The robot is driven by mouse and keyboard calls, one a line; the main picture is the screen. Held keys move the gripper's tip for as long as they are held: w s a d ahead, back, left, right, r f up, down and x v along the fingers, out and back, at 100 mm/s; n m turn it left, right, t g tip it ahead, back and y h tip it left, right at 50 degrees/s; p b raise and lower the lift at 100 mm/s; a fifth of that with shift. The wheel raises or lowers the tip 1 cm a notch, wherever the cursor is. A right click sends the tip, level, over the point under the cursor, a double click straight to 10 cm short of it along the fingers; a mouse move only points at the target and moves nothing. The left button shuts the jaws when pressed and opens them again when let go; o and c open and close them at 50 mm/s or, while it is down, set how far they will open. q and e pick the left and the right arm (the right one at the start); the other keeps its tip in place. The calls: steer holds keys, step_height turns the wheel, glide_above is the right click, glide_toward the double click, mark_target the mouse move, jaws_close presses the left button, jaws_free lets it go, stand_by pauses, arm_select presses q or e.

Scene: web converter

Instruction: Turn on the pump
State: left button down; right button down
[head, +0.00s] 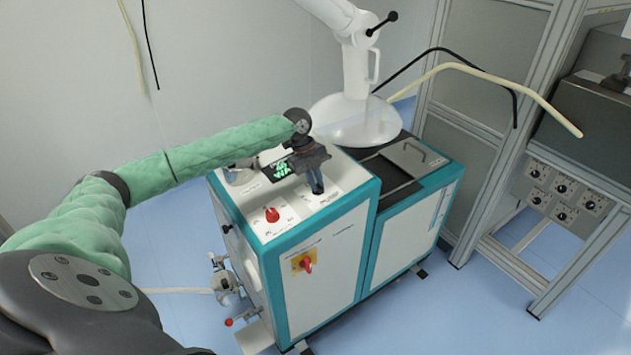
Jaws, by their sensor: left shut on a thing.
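The pump's control panel is the white top face (245,212) of a white and teal cabinet unit (325,260) in the middle of the head view. A red knob (272,214) stands on this panel towards its front left. A lit green display (283,170) sits behind it, partly covered by my gripper. My left gripper (317,187) points down at the right part of the panel, to the right of the red knob. Its fingers are shut on a small control there, which they hide. My right gripper is not in view.
A red rotary switch on a yellow plate (303,262) is on the cabinet's front. A metal frame (500,160) with a box of several dials (562,198) is on the right. The blue floor in front is clear.

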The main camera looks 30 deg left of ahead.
arm_select(q)
steer(key=c, duration=1.5)
jaws_free()
steer(key=shift+o, duration=0.2)
